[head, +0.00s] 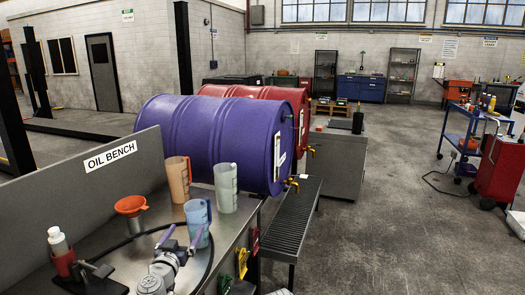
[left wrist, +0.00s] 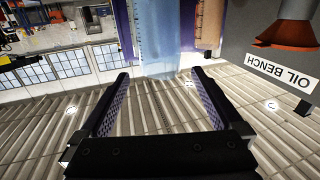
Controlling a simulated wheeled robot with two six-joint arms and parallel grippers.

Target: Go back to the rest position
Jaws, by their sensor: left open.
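My left gripper (head: 181,234) is over the oil bench (head: 229,224), its two purple-padded fingers apart. It also shows in the left wrist view (left wrist: 161,76), open with nothing between the fingers. The translucent blue measuring jug (head: 199,214) stands upright just beyond the fingertips; in the left wrist view the jug (left wrist: 158,35) shows past the tips. I cannot tell whether a finger touches it. My right gripper is in neither view.
An orange jug (head: 178,178), a pale green jug (head: 226,187), an orange funnel (head: 130,205) and a white-capped bottle (head: 59,243) crowd the bench. Purple (head: 215,140) and red (head: 285,95) drums lie behind it. Open floor (head: 390,220) lies right.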

